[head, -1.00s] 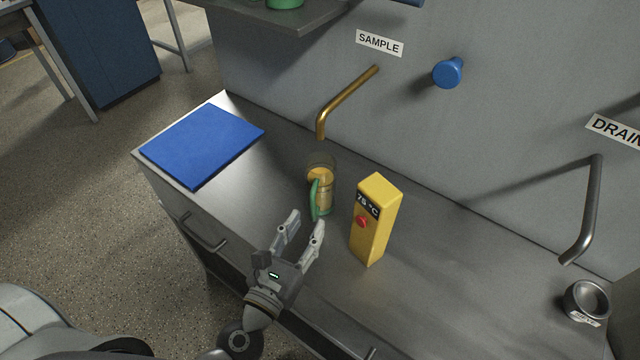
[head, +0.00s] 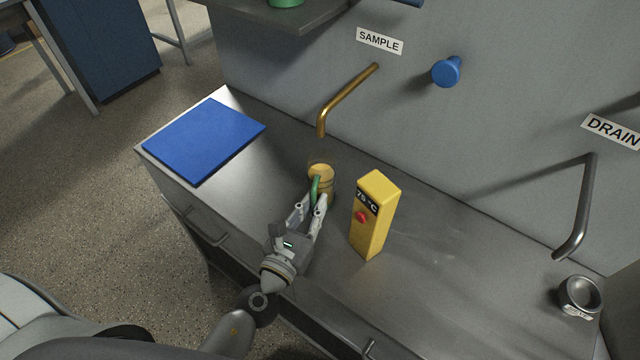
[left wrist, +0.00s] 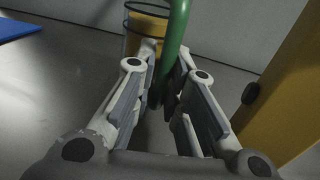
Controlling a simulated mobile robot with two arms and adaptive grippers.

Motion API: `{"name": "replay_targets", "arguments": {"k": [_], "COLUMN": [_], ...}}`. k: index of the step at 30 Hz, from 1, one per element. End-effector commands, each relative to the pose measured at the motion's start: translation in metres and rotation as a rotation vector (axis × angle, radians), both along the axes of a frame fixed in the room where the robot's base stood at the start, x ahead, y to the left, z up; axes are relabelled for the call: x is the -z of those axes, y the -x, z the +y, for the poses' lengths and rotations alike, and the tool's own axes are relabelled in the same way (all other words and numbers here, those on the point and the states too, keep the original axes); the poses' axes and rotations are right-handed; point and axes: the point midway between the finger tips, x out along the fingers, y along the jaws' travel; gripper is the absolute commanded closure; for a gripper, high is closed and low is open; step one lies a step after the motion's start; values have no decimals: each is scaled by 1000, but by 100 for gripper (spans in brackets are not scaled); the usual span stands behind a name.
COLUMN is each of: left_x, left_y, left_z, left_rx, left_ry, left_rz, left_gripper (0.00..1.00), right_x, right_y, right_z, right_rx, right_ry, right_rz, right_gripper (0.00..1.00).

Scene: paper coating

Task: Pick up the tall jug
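The tall jug (head: 321,172) is clear, holds yellow-orange liquid and has a green handle. It stands upright on the steel counter, below and in front of the brass sample spout. My left gripper (head: 312,204) is at the jug's near side, its fingers drawn in on the handle. In the left wrist view, the green handle (left wrist: 177,38) runs down between the fingertips, which look closed on it. The jug's body (left wrist: 146,28) is behind the fingers and partly hidden. My right gripper is not in view.
A yellow temperature block (head: 375,215) stands close to the right of the jug and gripper. A blue mat (head: 204,139) lies at the left. The brass spout (head: 345,98) hangs above. A small metal cup (head: 580,295) sits far right. The counter between is clear.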

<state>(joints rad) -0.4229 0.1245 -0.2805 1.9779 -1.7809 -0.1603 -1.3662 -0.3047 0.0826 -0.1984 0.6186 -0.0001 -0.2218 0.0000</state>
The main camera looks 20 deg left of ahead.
Motion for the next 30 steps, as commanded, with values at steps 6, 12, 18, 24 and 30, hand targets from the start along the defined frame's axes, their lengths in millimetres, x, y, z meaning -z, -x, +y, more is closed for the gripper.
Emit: {"name": "replay_targets", "arguments": {"k": [6,12,18,24,30], "left_x": [1,0,-3,-20,-39], "left_y": [0,0,0,0,3], "left_z": [0,0,0,0,0], "left_rx": [1,1,1,0,0], "left_ry": [0,0,2,2,1], "left_rz": [1,0,1,-1,1], "left_gripper": [100,100,100,100,100], "right_x": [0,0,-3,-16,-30], "right_y": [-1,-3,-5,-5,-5], "right_z": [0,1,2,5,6], "right_rx": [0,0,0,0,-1], "right_ry": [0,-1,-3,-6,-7], "right_rz": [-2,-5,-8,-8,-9], "right_gripper": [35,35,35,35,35]}}
